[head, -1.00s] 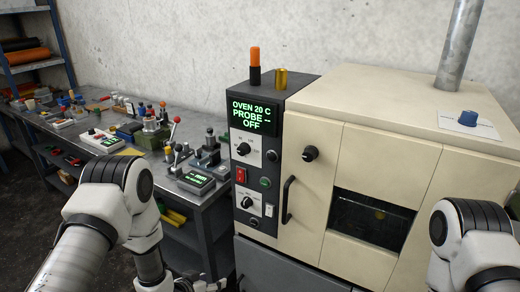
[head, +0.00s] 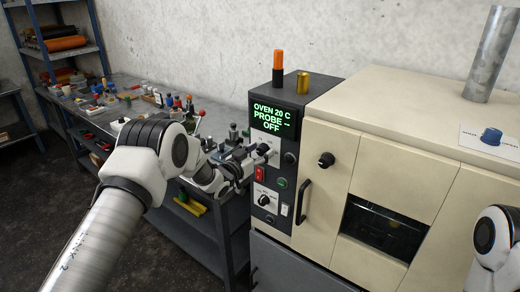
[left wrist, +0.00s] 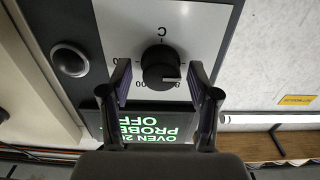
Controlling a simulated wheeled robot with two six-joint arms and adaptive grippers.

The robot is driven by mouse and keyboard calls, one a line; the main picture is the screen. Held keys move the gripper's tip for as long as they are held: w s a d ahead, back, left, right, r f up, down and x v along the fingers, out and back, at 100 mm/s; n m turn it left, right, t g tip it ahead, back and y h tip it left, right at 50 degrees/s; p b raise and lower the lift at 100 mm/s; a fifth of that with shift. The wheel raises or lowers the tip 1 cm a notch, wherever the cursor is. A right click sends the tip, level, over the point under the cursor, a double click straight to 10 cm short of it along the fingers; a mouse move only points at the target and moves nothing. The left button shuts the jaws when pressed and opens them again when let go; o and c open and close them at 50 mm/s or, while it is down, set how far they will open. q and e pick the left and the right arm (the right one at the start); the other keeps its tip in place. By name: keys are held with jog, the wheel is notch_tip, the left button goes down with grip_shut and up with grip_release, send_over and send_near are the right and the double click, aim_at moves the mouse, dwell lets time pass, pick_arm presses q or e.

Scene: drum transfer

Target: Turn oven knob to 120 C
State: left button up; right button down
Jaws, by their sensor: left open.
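The oven knob (left wrist: 158,66) is a round black dial on a white scale plate, upside down in the left wrist view. Its white pointer mark lies toward the right there. My left gripper (left wrist: 162,73) is open, with one finger on each side of the knob; I cannot tell whether either touches it. In the head view my left gripper (head: 257,154) is at the upper dial of the control panel and partly hides it. The green display (head: 271,117) reads OVEN 20 C, PROBE with dashes, OFF. My right gripper is out of view.
Below the upper dial are a red switch (head: 260,174) and a second dial (head: 265,199). The cream oven (head: 325,190) with its black door handle (head: 303,201) stands to the right. A cluttered workbench (head: 205,222) stands to the left.

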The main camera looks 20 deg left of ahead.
pick_arm(q)
jog(key=shift+a, duration=0.1)
jog(key=shift+c, duration=0.3)
jog(key=c, duration=1.1)
jog(key=shift+f, duration=0.1)
